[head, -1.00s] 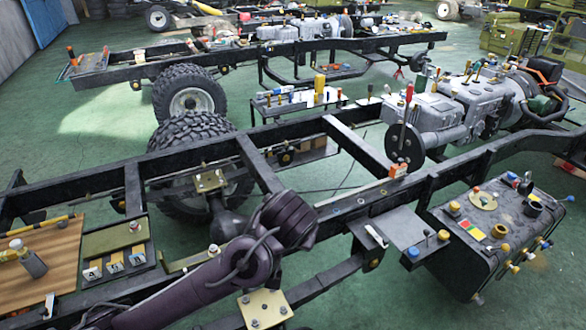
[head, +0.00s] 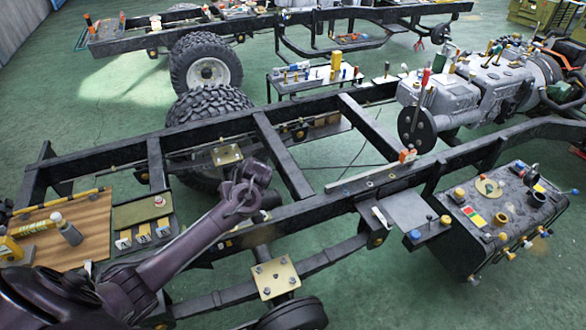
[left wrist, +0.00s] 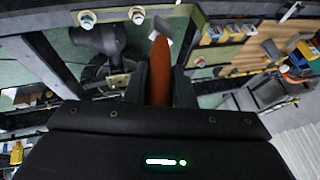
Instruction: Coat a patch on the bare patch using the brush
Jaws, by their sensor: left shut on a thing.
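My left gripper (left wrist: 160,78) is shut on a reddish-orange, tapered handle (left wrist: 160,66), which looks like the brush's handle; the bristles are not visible. In the head view my purple left arm reaches from the lower left over the black chassis frame (head: 284,168); its gripper cannot be made out there. A light grey strip (head: 350,183) on the frame's near rail may be the bare patch, but I cannot tell for sure. My right gripper is not in view.
A wooden board (head: 92,238) with a small bottle (head: 67,229) and an olive tray (head: 140,213) lie at the left. A grey engine (head: 440,103) and a black tank (head: 490,225) stand at the right. A tyre (head: 208,105) stands behind the frame.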

